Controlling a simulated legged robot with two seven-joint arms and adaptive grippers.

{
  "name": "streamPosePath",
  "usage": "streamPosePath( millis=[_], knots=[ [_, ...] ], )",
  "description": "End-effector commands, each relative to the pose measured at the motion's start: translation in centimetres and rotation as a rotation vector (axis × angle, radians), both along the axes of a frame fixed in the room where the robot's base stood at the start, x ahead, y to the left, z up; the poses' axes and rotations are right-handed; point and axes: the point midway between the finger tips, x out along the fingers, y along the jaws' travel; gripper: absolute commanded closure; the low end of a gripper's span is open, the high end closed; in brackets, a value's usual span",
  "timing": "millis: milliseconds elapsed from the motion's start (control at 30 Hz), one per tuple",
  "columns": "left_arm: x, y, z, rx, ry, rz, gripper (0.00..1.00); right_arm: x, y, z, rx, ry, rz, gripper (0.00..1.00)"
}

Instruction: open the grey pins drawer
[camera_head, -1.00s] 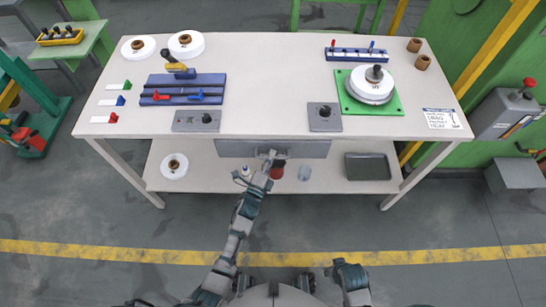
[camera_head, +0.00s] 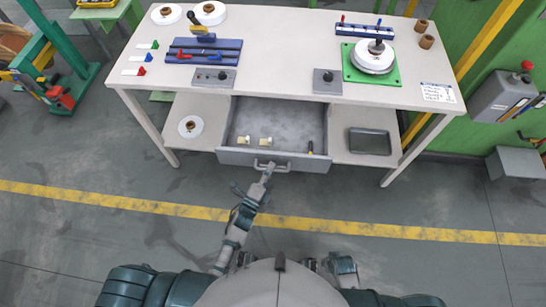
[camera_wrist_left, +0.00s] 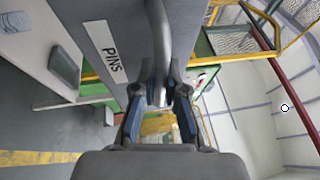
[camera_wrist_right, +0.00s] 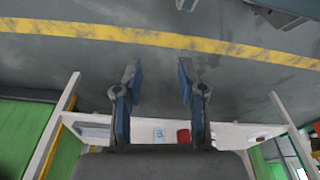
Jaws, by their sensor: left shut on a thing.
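The grey pins drawer (camera_head: 232,157) stands pulled out from under the white worktable. Its inside shows in the head view, with a few small pale pieces and a dark-tipped pin in it. In the left wrist view its front (camera_wrist_left: 118,22) bears a "PINS" label. My left gripper (camera_head: 266,170) is shut on the drawer's bar handle (camera_head: 279,167); the handle also shows between its fingers in the left wrist view (camera_wrist_left: 158,45). My right gripper (camera_wrist_right: 158,75) is open and empty, away from the drawer, with floor behind its fingers.
The worktable (camera_head: 290,55) holds a blue fixture (camera_head: 205,50), a green plate with a white spool (camera_head: 372,60) and small blocks. A grey tray (camera_head: 370,141) and a white spool (camera_head: 190,126) lie on the lower shelf. The floor in front is clear.

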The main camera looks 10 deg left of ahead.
Motion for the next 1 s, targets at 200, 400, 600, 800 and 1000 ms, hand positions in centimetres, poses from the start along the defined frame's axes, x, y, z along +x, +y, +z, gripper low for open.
streamPosePath(
  millis=[200, 400, 600, 800, 1000],
  knots=[
    [-2.9, -0.2, -0.4, 0.002, 0.01, -0.006, 1.0, -0.5, 0.1, -1.3, -0.002, 0.005, 0.002, 0.6],
    [-3.8, -0.3, -0.5, 0.005, 0.009, -0.004, 1.0, -0.7, 0.0, -1.9, -0.001, 0.008, 0.002, 0.6],
    [-3.9, -0.3, -0.5, 0.005, 0.009, -0.004, 1.0, -0.7, 0.0, -2.0, -0.001, 0.007, 0.002, 0.6],
    [-3.9, -0.3, -0.6, 0.005, 0.01, -0.004, 0.82, -0.7, 0.0, -2.0, -0.001, 0.007, 0.002, 0.6],
    [-3.9, -0.4, -0.3, 0.003, 0.006, -0.005, 0.63, -0.7, 0.0, -1.9, -0.001, 0.008, 0.002, 0.6]
  ],
)
